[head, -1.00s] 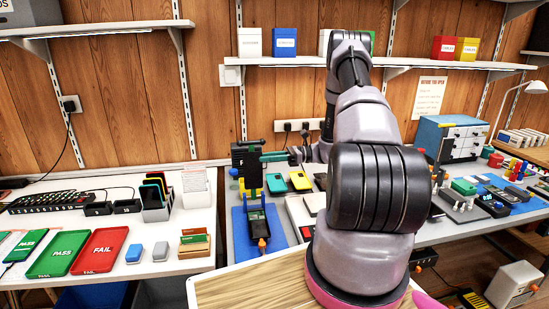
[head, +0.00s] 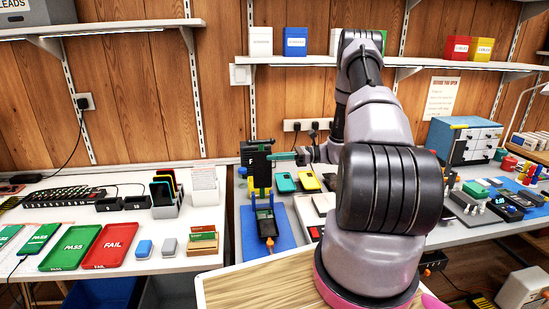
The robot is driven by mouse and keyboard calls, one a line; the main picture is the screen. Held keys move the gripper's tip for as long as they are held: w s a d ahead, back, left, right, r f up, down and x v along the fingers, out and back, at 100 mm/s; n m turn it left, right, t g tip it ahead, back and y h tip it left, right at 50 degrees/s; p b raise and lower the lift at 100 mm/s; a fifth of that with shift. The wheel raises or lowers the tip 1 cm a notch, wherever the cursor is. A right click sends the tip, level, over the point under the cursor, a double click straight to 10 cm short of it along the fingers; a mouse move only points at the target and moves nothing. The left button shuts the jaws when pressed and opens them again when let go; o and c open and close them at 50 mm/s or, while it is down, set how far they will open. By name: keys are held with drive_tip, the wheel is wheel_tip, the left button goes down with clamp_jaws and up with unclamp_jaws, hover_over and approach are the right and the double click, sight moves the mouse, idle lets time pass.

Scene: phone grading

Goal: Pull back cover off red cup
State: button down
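A black phone-sized panel (head: 257,154) stands upright above the blue mat (head: 283,232), with yellow and blue posts under it. I cannot tell if it is the back cover. My gripper (head: 284,156) is at its right side, where a thin teal bar reaches toward the panel. Whether the gripper's fingers are closed on anything is too small to see. A dark phone-like body (head: 265,222) lies on the blue mat below, with an orange-tipped item by its lower end. I cannot make out a red cup near the panel; my arm hides part of the bench.
Teal (head: 285,182) and yellow (head: 308,180) cases lie right of the panel. A green PASS tray (head: 70,248) and red FAIL tray (head: 110,246) lie on the left table. A rack of coloured phones (head: 164,195) stands near its right edge. A shelf runs above.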

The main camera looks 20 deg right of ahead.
idle(0.3)
drive_tip(key=shift+s+a+r, duration=0.15)
drive_tip(key=shift+s+r, duration=0.6)
drive_tip(key=shift+r, duration=0.3)
drive_tip(key=shift+s+a+r, duration=0.15)
drive_tip(key=shift+s+r, duration=0.6)
drive_tip(key=shift+r, duration=0.25)
